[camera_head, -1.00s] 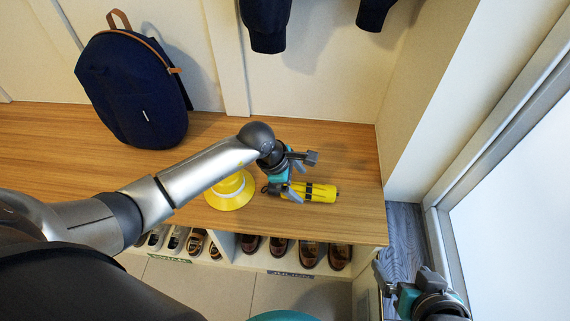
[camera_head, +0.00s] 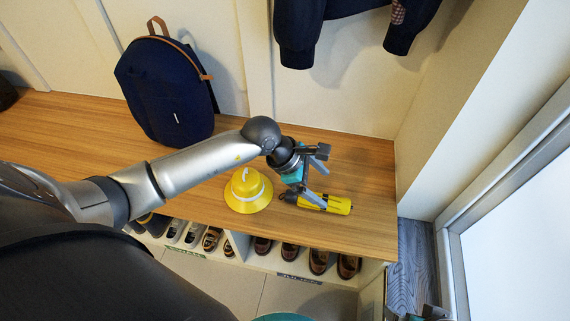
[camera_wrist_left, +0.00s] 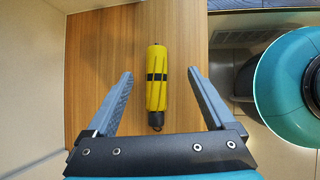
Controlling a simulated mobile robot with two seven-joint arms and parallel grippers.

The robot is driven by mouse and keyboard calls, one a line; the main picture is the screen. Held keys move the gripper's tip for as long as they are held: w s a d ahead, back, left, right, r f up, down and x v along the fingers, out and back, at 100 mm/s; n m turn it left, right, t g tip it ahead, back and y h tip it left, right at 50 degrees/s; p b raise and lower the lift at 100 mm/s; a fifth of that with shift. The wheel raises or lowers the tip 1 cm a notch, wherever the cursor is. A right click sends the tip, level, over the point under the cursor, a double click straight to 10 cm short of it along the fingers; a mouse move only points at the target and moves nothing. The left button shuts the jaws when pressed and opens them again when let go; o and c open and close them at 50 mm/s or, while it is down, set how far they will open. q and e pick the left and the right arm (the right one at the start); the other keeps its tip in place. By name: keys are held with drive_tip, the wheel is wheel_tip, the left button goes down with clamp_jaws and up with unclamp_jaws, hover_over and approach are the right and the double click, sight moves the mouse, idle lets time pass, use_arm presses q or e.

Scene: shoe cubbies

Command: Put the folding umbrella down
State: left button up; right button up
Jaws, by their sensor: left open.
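The yellow folding umbrella (camera_head: 338,206) with a black band and dark handle lies on the wooden bench near its right end. In the left wrist view, the umbrella (camera_wrist_left: 157,90) lies lengthwise between my spread fingers, with visible gaps on both sides. My left gripper (camera_head: 319,180) is open and empty, just above the umbrella's handle end; its lower finger partly covers that end in the head view. Only a small part of my right gripper (camera_head: 428,313) shows at the bottom edge, and its fingers are mostly cut off.
A yellow hat (camera_head: 248,190) sits on the bench (camera_head: 90,125) just left of the umbrella. A navy backpack (camera_head: 168,92) leans on the back wall. Dark clothing (camera_head: 300,35) hangs above. Shoes (camera_head: 318,260) fill the cubbies below. The bench's right end is clear.

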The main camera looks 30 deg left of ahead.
use_arm(q)
drive_tip(key=d+r+n+t+h, duration=0.2)
drive_tip(key=d+r+n+h, duration=0.3)
drive_tip(key=d, duration=0.3)
drive_tip(key=w+r+n+t+h, duration=0.1)
drive_tip(key=w+r+n+t, duration=0.2)
drive_tip(key=r+n+t, duration=0.65)
drive_tip(key=a+f+n+y, duration=0.3)
drive_tip(key=a+n+y, duration=0.9)
drive_tip(key=n, duration=1)
drive_tip(key=s+f+n+g, duration=1.1)
drive_tip(key=s+f, duration=0.5)
drive_tip(key=s, duration=0.3)
drive_tip(key=shift+s+d+f+n+h, duration=0.15)
drive_tip(key=shift+s+d+n+h, duration=0.05)
drive_tip(key=shift+d+n+h, duration=0.2)
